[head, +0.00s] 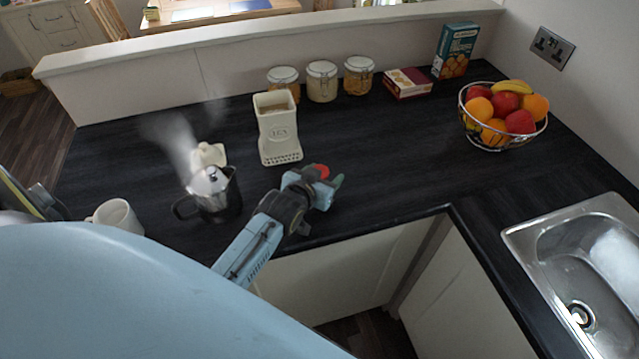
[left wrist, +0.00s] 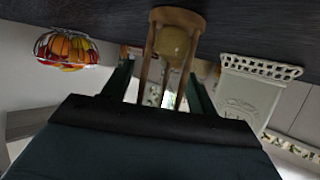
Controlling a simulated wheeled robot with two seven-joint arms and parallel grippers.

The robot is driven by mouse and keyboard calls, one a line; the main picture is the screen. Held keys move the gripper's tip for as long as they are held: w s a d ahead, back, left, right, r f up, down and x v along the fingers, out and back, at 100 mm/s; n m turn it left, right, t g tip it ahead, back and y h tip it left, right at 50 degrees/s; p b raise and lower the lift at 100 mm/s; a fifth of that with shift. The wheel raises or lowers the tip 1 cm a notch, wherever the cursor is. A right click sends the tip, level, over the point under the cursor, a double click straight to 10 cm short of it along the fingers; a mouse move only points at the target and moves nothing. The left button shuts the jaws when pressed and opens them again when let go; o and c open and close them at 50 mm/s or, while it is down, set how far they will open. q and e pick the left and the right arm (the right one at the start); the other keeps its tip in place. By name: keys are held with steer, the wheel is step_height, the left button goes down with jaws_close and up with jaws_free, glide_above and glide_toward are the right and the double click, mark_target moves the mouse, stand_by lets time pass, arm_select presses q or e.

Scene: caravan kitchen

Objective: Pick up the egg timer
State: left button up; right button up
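The egg timer (left wrist: 176,42) is a wooden-framed sand glass with a pale bulb. It shows upside down in the left wrist view, with its base on the dark worktop. In the head view I cannot make it out clearly; my left gripper (head: 331,178) hides most or all of that spot, where a small red patch and a green fingertip show. In the left wrist view the two dark green fingers of the left gripper (left wrist: 160,88) stand apart on either side of the timer, with small gaps visible. My right gripper is not in view.
A steaming moka pot (head: 217,196) and a white mug (head: 117,216) are to the left. A fruit basket (head: 503,116) and a sink (head: 585,255) are to the right. The worktop between the gripper and basket is clear.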

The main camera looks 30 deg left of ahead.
arm_select(q)
steer(key=c, duration=0.9)
step_height(320, 180, up, 10)
steer(key=shift+p, duration=0.65)
step_height(320, 180, up, 6)
steer(key=p, duration=0.7)
